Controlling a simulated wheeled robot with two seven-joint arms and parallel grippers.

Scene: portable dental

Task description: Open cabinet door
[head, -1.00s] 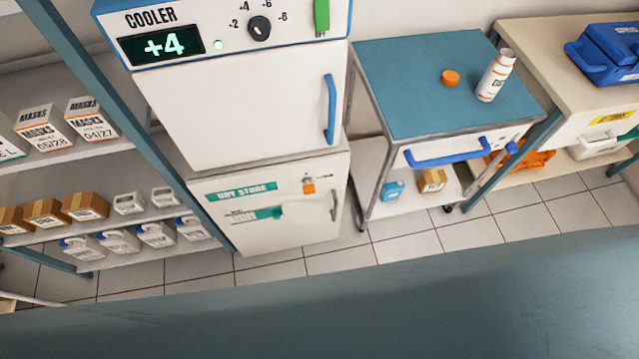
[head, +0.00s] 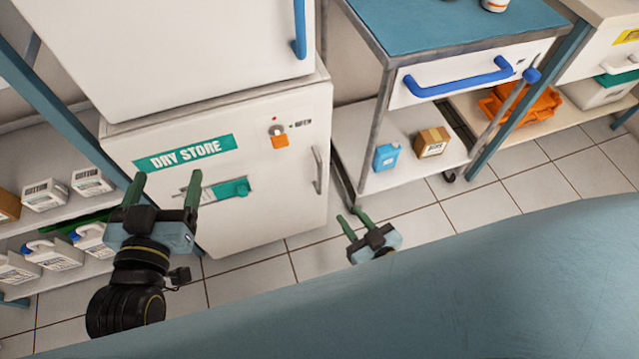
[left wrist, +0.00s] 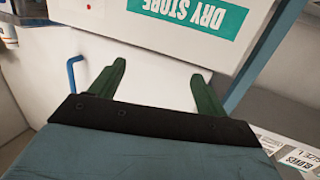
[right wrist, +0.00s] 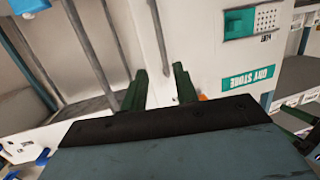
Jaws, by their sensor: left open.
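The white DRY STORE cabinet (head: 255,165) stands under the cooler, and its door looks shut. Its grey bar handle (head: 318,170) is upright near the door's right edge. A lock with an orange tag (head: 279,141) sits at the upper right. A teal sliding piece (head: 232,189) is on a plate below the label (head: 185,153). My left gripper (head: 163,185) is open and empty in front of the door's left part, hiding some of the plate. My right gripper (head: 352,217) is open and empty, lower and right of the handle. The label also shows in the left wrist view (left wrist: 185,22).
The cooler (head: 190,50) with a blue handle (head: 299,30) is above. A cart with a blue drawer handle (head: 455,80) stands to the right, with a blue box (head: 387,156) and brown box (head: 432,142) below. Shelves are left. A blue-grey surface (head: 450,290) fills the foreground.

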